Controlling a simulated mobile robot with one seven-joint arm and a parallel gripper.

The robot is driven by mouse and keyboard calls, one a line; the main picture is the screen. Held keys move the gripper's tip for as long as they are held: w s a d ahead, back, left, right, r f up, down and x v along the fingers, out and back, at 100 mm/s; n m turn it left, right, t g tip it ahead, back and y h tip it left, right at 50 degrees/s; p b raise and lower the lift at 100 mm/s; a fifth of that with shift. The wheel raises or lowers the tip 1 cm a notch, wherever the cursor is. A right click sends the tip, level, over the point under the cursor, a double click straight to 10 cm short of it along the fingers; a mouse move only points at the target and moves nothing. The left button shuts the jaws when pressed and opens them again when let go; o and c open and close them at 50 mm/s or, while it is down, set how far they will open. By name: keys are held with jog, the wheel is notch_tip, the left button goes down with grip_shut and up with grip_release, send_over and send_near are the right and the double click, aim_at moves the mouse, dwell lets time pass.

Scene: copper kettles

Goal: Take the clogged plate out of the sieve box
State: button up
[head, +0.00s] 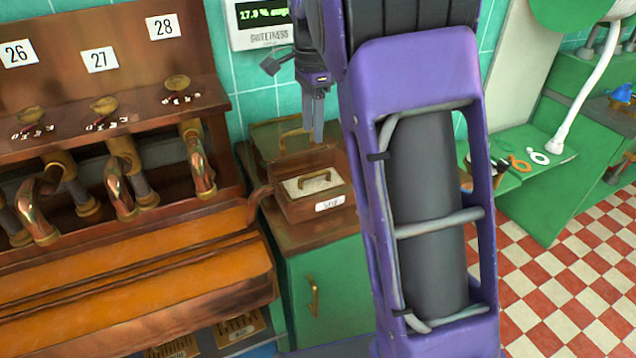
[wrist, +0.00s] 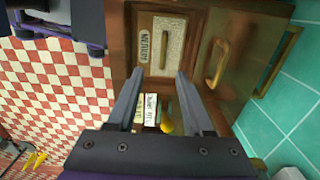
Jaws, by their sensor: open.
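The sieve box (head: 290,206) is a small brown box with a white label on its front, standing on a brown counter. The plate (head: 296,187) is speckled beige with a brass handle and sits inside the box's open top. In the wrist view the plate (wrist: 172,62) and its upright handle show beyond my fingertips. My gripper (head: 313,134) is open and empty, apart from the plate and above it. In the wrist view its two fingers (wrist: 160,74) point toward the near end of the plate. Whether the plate is clogged I cannot tell.
A brown panel with a brass handle (wrist: 216,64) lies beside the box, against the teal wall. Copper pipes (head: 118,185) and an orange-brown ledge (head: 140,270) stand at left. Small labels and a yellow knob (wrist: 167,126) show between my fingers.

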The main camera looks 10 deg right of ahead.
jog(key=b, duration=0.2)
send_near(314, 174)
jog(key=f, duration=0.5)
jog(key=shift+s+a+f, duration=0.1)
jog(key=shift+s, duration=0.1)
jog(key=shift+w+d+f+b, duration=0.1)
jog(key=shift+w+f+b, duration=0.1)
jog(key=shift+f, duration=1.15)
jog(key=shift+w+d+f+b, duration=0.1)
jog(key=shift+w+f+b, duration=0.1)
jog(key=shift+f, duration=1.15)
jog(key=shift+c, duration=0.3)
grip_shut()
jog(key=shift+r, duration=0.15)
